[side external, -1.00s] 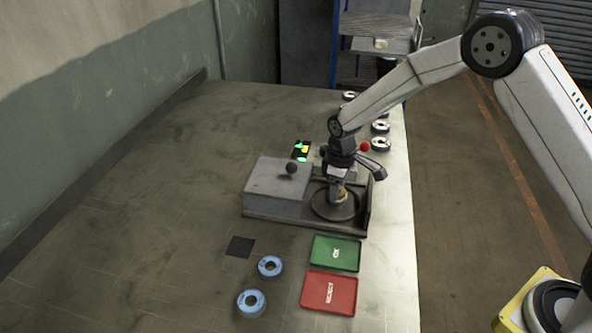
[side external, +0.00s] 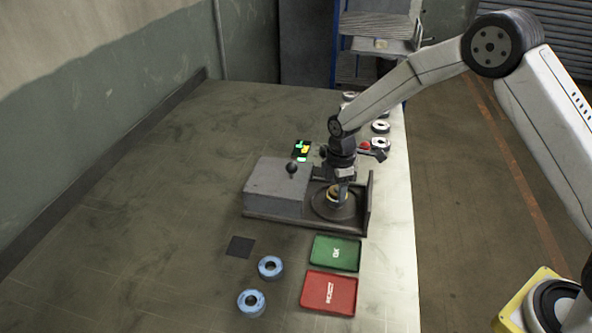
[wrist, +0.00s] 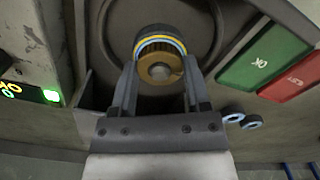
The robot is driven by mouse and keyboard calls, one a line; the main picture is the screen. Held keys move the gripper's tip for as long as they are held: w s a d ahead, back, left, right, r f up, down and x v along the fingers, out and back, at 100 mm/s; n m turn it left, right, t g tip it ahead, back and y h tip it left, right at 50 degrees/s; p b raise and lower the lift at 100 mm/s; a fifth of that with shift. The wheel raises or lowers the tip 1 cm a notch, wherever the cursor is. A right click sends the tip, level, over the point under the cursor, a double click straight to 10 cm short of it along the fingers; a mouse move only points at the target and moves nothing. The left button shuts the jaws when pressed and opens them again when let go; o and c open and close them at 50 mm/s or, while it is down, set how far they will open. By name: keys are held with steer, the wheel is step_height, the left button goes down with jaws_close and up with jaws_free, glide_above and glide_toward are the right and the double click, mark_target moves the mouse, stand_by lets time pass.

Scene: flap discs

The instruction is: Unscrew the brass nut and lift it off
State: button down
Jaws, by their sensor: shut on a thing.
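The brass nut (wrist: 172,78) sits between the two fingers of my gripper (wrist: 160,80) in the wrist view, with a grey round end in its middle. The fingers are shut on its sides. Just beyond it is a dark curved part with blue and yellow bands. In the side view my gripper (side external: 340,188) points down over the round dark plate (side external: 347,213) of the grey machine. Something brass-coloured shows there beneath the fingers, but the nut's thread is hidden, so I cannot tell whether it is loose.
The machine's grey housing (side external: 275,188) with a black ball knob (side external: 292,168) stands left of my gripper, and an upright wall stands on its right. A green OK tray (side external: 335,252), a red REJECT tray (side external: 328,292) and two blue-rimmed discs (side external: 270,267) lie in front.

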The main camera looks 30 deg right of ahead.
stand_by(0.4)
steer(key=n, duration=1.1)
stand_by(0.3)
steer(key=shift+r, duration=0.15)
stand_by(0.3)
steer(key=shift+r, duration=2.35)
steer(key=shift+r, duration=0.1)
